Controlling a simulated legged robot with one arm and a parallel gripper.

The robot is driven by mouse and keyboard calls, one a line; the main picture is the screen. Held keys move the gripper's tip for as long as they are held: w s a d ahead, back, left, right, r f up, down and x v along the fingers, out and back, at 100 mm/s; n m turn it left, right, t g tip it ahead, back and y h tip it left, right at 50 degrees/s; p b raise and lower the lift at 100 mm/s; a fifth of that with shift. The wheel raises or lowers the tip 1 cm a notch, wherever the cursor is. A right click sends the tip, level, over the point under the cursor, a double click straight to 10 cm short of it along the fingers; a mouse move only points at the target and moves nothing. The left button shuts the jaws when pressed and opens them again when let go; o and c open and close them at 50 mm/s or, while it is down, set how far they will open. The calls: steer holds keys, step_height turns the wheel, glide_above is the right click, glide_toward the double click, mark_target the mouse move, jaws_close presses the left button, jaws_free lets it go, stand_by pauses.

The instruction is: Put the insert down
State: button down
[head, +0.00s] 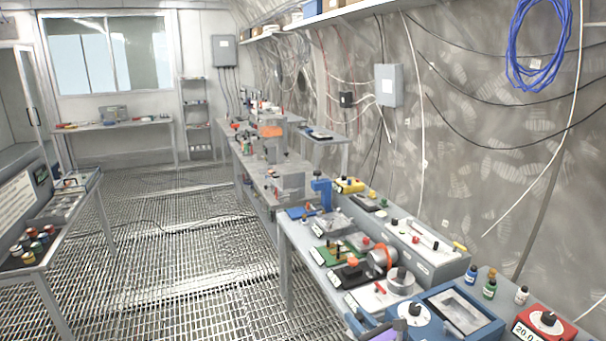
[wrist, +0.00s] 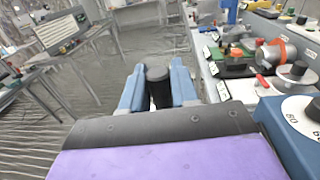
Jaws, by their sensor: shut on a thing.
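My gripper (wrist: 157,76) shows in the wrist view with two blue fingers shut on a dark cylindrical insert (wrist: 160,92). The insert's round end faces up between the fingers; its lower part is hidden by the gripper body. The gripper and insert are over the grating floor, left of the workbench's edge. In the head view only a small purple part of my arm shows at the bottom edge, and the insert is not visible there.
The right workbench (head: 300,240) is crowded with fixtures: a blue box with a dial (head: 415,312), a grey panel (head: 427,250), a red-knobbed white plate (head: 380,290) and small bottles (head: 490,289). A left table (head: 45,265) holds several jars.

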step_height(320, 180, up, 13)
steer(key=w+m+t+h, duration=0.1)
steer(key=w+m+h, duration=0.1)
steer(key=h, duration=0.1)
steer(key=shift+w, duration=0.2)
steer(key=shift+d, duration=0.1)
